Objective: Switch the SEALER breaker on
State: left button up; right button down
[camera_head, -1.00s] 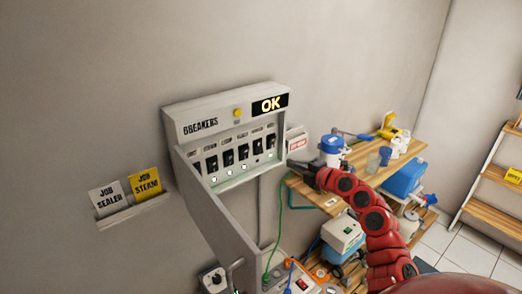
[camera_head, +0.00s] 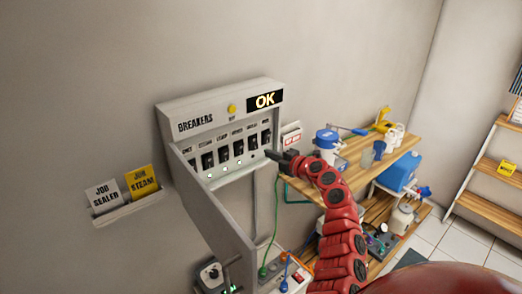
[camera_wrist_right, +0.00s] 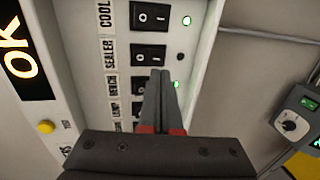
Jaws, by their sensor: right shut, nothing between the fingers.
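The breaker panel (camera_head: 165,112) hangs on the wall with a row of black rocker switches and a lit OK display (camera_head: 265,100). In the right wrist view, the SEALER breaker (camera_wrist_right: 148,53) is the black rocker beside its SEALER label (camera_wrist_right: 110,54). The small lamp (camera_wrist_right: 180,57) in its row is dark, while the lamps in the COOL and BENCH rows are green. My right gripper (camera_head: 270,154) is shut and empty at the panel's lower right. In the wrist view its fingertips (camera_wrist_right: 161,73) overlap the area just below the SEALER rocker; contact cannot be told. My left gripper is not in view.
The panel's open door (camera_head: 215,205) juts out at left. Job cards stand in a wall holder (camera_head: 125,211). A wooden bench (camera_head: 400,143) with containers stands right of the panel, and cables hang below it.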

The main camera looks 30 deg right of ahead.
aim_at(255, 148)
jog(key=p+x, duration=0.1)
jog(key=x, duration=0.4)
jog(key=shift+w+a+p, duration=0.1)
jog(key=shift+w+p, duration=0.3)
jog(key=shift+f, duration=0.1)
